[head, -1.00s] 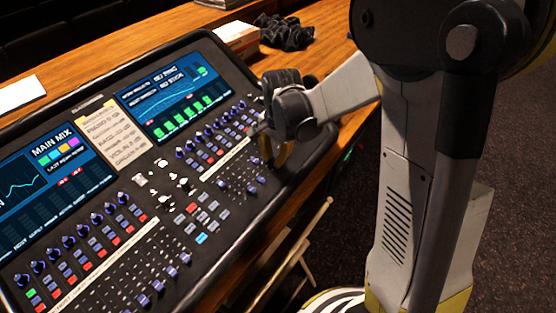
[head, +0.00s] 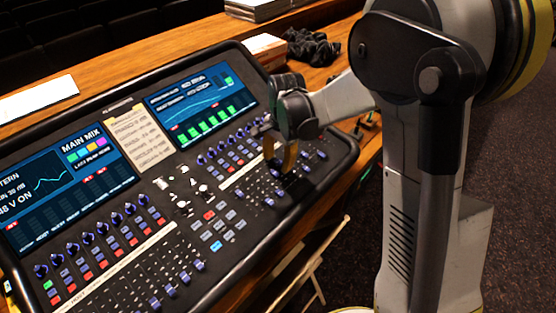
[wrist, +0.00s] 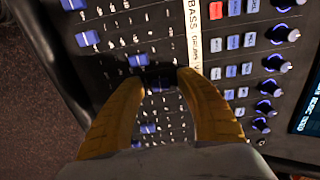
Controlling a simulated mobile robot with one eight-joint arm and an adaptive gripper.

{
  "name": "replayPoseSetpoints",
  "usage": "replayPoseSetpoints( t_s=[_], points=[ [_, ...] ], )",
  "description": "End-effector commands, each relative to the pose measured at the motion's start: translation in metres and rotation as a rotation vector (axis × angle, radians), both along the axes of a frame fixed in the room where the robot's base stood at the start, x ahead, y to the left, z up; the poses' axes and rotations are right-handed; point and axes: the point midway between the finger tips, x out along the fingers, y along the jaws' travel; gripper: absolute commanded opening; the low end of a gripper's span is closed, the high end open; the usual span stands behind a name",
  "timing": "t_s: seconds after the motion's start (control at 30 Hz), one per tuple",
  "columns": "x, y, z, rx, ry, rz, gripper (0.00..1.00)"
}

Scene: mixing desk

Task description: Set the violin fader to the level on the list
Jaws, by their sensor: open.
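The mixing desk (head: 165,225) has rows of knobs, buttons and blue-capped faders. My gripper (head: 285,165) is over the right fader bank in the head view. In the wrist view my gripper (wrist: 162,76) shows two yellow fingers, open and spread. A dark blue fader cap (wrist: 160,85) lies between the fingertips; I cannot tell whether they touch it. A white label strip (wrist: 193,40) reads "BASS", then what looks like "DRUM"; further labels are hidden by a finger, so I cannot tell which fader is the violin's. The paper list (head: 138,135) lies between the screens, its writing unreadable.
Knobs (wrist: 275,62) and buttons (wrist: 232,71) lie beyond the label strip. Two screens (head: 203,103) are at the back of the desk. A dark crumpled cloth (head: 312,46) lies on the wooden table.

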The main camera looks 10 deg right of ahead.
Motion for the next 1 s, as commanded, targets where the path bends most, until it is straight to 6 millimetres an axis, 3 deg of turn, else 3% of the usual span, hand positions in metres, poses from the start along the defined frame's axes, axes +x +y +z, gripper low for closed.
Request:
replayPoseSetpoints(
  t_s=[0.17, 0.6, 0.8, 1.0],
  points=[
    [-0.001, -0.001, 0.015, 0.000, 0.000, 0.000, 0.43],
    [-0.009, -0.006, 0.104, 0.000, 0.000, 0.000, 0.43],
    [-0.011, -0.007, 0.119, 0.000, 0.000, 0.000, 0.43],
    [-0.011, -0.007, 0.120, 0.000, 0.000, 0.000, 0.43]
  ],
)
